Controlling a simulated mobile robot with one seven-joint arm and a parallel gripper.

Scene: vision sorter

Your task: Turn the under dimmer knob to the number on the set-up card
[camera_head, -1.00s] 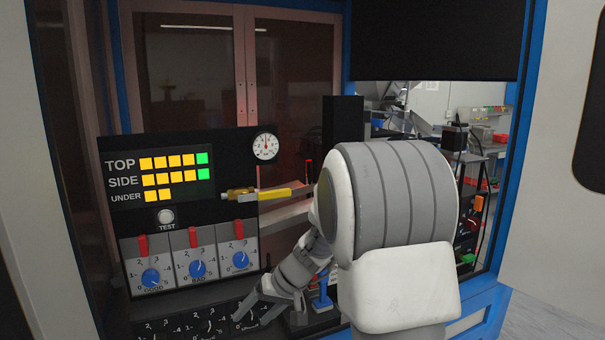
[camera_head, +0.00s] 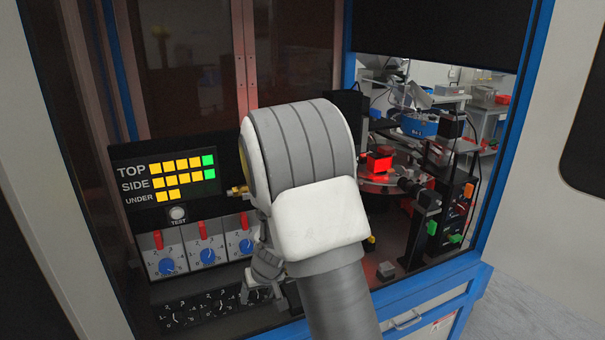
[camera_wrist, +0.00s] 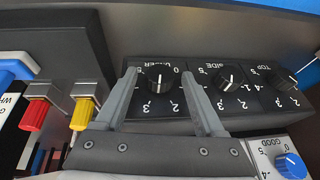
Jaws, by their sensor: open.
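The black dimmer panel (camera_wrist: 254,82) shows upside down in the wrist view, with its UNDER, SIDE and TOP knobs. The black under dimmer knob (camera_wrist: 157,81) lies between the two fingers of my gripper (camera_wrist: 158,76), which is open with a gap on both sides of the knob. The knob has a pale pointer line, but its exact reading is too small to tell. In the head view my gripper (camera_head: 264,293) is at the right end of the low dimmer panel (camera_head: 205,316), and my arm hides part of it. I cannot make out the set-up card.
The display (camera_head: 187,176) shows two yellow squares for UNDER. Blue knobs (camera_head: 208,257) with red switches sit above the dimmer panel. A red connector (camera_wrist: 34,116) and a yellow one (camera_wrist: 82,114) are left of my gripper in the wrist view. A blue frame (camera_head: 488,150) edges the opening.

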